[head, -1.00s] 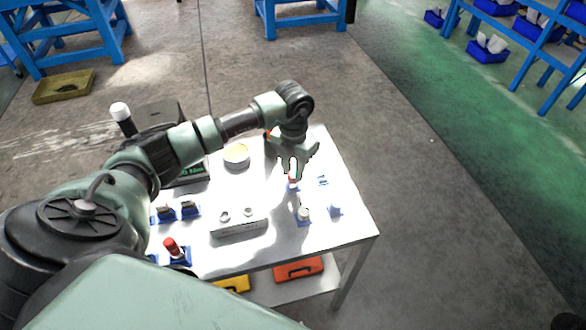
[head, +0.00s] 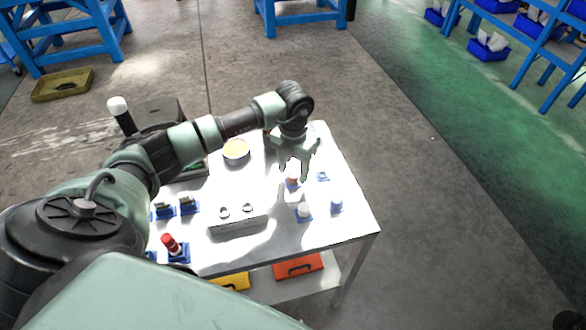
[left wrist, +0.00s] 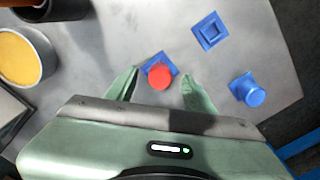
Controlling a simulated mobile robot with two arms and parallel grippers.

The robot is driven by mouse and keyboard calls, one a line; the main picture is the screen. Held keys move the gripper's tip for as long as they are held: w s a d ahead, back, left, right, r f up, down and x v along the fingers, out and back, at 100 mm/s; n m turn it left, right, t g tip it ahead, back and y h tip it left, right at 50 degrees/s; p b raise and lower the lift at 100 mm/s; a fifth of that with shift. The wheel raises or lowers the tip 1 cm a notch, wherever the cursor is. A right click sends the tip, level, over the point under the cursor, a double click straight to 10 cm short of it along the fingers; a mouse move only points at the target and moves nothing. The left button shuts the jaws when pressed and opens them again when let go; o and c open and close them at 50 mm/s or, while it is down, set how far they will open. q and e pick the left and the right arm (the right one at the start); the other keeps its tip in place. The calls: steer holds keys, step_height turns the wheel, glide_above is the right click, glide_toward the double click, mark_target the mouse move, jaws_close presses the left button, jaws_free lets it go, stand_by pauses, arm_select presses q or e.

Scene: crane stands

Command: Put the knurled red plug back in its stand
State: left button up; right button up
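A red plug (head: 293,181) stands below my left gripper (head: 296,170) on the right half of the table. In the left wrist view the red plug (left wrist: 160,77) is at a blue square stand (left wrist: 151,62), between the two fingertips but apart from them. I cannot tell whether it is fully seated. My left gripper (left wrist: 160,84) is open and empty. Another red plug (head: 171,245) leans at a blue stand (head: 180,256) at the table's front left. Knurling is too small to tell on either. My right gripper is out of view.
An empty blue stand (left wrist: 210,32) and a blue plug (left wrist: 252,95) are beside the red plug. A white-topped plug (head: 304,210) stands nearer the front edge. A grey block with two rings (head: 238,224) and a round yellow-filled tin (head: 236,151) are further left.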

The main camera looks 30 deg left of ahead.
arm_select(q)
steer(key=shift+r, duration=0.1)
steer(key=shift+r+p, duration=1.7)
steer(key=shift+r, duration=0.7)
